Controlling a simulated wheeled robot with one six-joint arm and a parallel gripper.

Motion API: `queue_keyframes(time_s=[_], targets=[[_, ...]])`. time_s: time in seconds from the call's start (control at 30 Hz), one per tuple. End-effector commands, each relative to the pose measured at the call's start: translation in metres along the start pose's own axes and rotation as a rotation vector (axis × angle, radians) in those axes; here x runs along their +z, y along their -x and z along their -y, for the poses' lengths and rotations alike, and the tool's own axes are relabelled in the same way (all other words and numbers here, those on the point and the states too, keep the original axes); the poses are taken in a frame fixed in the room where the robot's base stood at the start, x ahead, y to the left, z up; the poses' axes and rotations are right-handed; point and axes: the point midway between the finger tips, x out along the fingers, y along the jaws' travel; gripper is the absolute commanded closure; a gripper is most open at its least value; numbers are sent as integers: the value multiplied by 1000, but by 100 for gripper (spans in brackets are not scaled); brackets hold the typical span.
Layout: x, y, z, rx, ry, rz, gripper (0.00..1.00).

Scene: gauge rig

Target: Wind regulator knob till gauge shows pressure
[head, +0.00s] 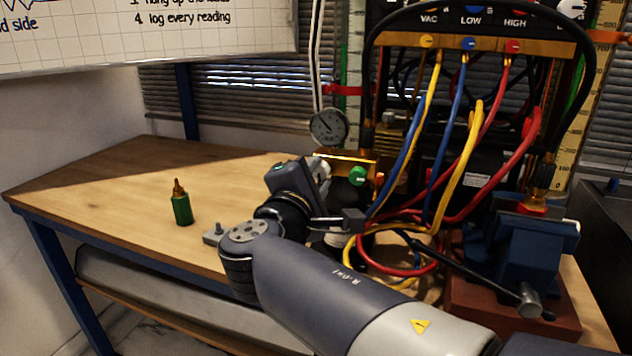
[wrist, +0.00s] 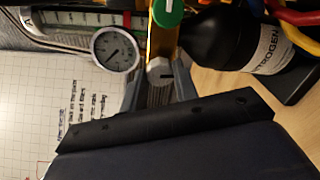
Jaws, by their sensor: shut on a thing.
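The round white-faced gauge (head: 328,126) stands above the brass regulator body (head: 346,164) in the head view. In the wrist view the gauge (wrist: 116,50) is beside the brass body (wrist: 161,42); its needle is too small to read surely. A pale regulator knob (wrist: 160,72) with a dark mark on its face sits at the end of the brass body. My gripper (wrist: 159,92) is shut on this knob, with a finger on either side. In the head view my gripper (head: 318,172) reaches the left end of the regulator, and the knob is mostly hidden there.
A green knob (head: 358,176) is on the regulator's right. A black nitrogen bottle (wrist: 235,42) is close by. Yellow, blue and red hoses (head: 463,130) hang at the right, above a blue vise (head: 530,250).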

Motion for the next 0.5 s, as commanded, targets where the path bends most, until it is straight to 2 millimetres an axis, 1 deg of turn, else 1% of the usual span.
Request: queue_keyframes(time_s=[0.33,0.37,0.5], targets=[[0,0,0,-2,-1,0,95],[0,0,1,-2,-1,0,69],[0,0,0,-1,0,0,58]])
